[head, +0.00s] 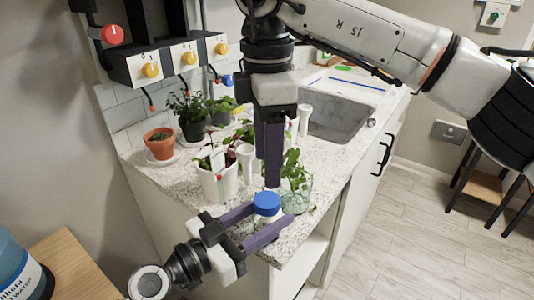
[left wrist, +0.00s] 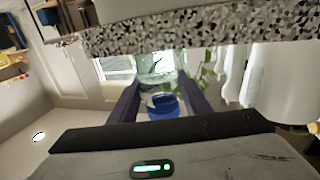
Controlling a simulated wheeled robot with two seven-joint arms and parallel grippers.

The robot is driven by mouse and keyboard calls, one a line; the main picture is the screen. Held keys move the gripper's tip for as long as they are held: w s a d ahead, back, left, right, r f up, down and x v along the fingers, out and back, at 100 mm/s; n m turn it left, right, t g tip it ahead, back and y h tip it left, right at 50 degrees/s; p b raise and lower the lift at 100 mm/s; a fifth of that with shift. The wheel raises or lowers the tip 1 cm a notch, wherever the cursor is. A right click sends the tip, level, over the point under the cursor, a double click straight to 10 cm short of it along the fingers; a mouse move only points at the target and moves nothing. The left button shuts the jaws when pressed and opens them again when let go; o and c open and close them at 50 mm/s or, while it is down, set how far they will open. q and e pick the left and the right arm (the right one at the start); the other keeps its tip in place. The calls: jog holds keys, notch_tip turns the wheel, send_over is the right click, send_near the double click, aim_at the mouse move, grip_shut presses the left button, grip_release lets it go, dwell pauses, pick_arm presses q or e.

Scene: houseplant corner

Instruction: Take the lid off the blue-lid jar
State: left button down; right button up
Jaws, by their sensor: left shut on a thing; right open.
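The blue-lid jar (head: 266,218) stands upright near the front edge of the counter, its blue lid (head: 267,201) on top and its pale body mostly hidden. My left gripper (head: 267,217) comes in from the lower left and is shut on the jar's body, a finger on each side below the lid. The blue lid shows between the fingers in the left wrist view (left wrist: 164,107). My right gripper (head: 272,184) points straight down above the lid, apart from it. Its fingers overlap in the head view, so their gap is hard to see; it holds nothing visible.
A glass vase with a leafy plant (head: 298,193) stands close right of the jar. A white pot (head: 217,182) stands behind left. A terracotta pot (head: 160,147) and other plants are further back. A sink (head: 342,117) lies at the back right.

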aim_at(267, 199)
jog(key=shift+f+m, duration=0.35)
jog(key=shift+m, duration=0.05)
notch_tip(267, 199, down, 7)
jog(key=shift+f, duration=0.2)
